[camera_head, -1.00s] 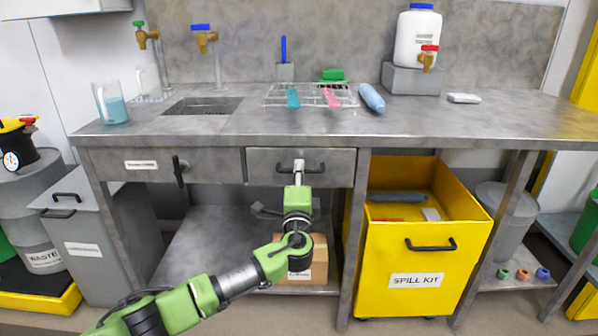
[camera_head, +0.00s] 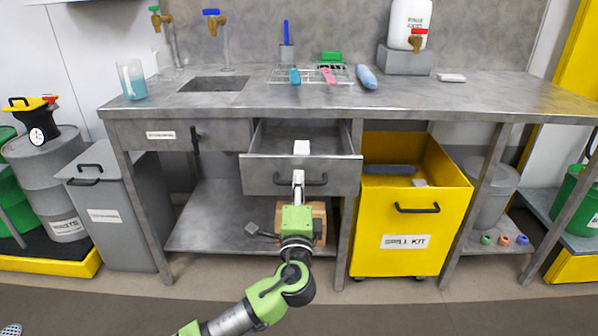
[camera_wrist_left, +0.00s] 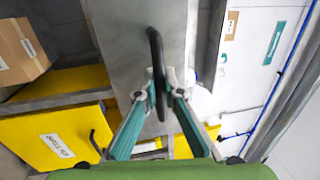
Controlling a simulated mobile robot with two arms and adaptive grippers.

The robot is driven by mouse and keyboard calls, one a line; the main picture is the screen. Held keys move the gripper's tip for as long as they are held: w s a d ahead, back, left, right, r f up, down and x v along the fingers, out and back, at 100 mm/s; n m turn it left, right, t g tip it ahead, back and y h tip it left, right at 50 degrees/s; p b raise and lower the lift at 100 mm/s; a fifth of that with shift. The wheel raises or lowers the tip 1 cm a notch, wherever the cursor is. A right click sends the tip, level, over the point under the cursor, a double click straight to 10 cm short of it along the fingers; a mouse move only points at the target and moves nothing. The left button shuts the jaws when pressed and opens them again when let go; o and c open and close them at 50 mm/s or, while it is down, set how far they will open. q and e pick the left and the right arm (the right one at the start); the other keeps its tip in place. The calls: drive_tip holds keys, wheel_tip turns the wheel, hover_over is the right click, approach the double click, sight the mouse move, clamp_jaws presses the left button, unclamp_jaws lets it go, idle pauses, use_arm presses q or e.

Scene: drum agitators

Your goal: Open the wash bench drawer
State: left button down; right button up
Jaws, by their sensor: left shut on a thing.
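The wash bench drawer (camera_head: 258,176) is the grey metal drawer under the middle of the bench top. It stands partly pulled out, and its inside shows with a small white item (camera_head: 301,147) in view near its front. My left gripper (camera_head: 298,180) is at the drawer's black bar handle (camera_head: 318,181). In the left wrist view the gripper's fingers (camera_wrist_left: 161,92) are shut on the black handle (camera_wrist_left: 156,55), which stands in front of the grey drawer front (camera_wrist_left: 122,30). My right gripper is not in view.
The yellow spill kit bin (camera_head: 411,220) stands right of the drawer under the bench. A cardboard box (camera_head: 318,210) sits on the lower shelf behind my arm. A grey lidded bin (camera_head: 112,225) stands at the left. The floor in front is clear.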

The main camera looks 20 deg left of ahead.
use_arm(q)
drive_tip(key=r+v, duration=0.1)
drive_tip(key=v, duration=0.5)
drive_tip(key=shift+s+p, duration=0.4)
drive_tip(key=shift+p, duration=0.05)
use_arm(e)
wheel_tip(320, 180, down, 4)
use_arm(q)
drive_tip(key=shift+d, duration=0.1)
drive_tip(key=c, duration=2.2)
unclamp_jaws()
drive_tip(key=shift+o, duration=0.2)
drive_tip(key=v, duration=1.2)
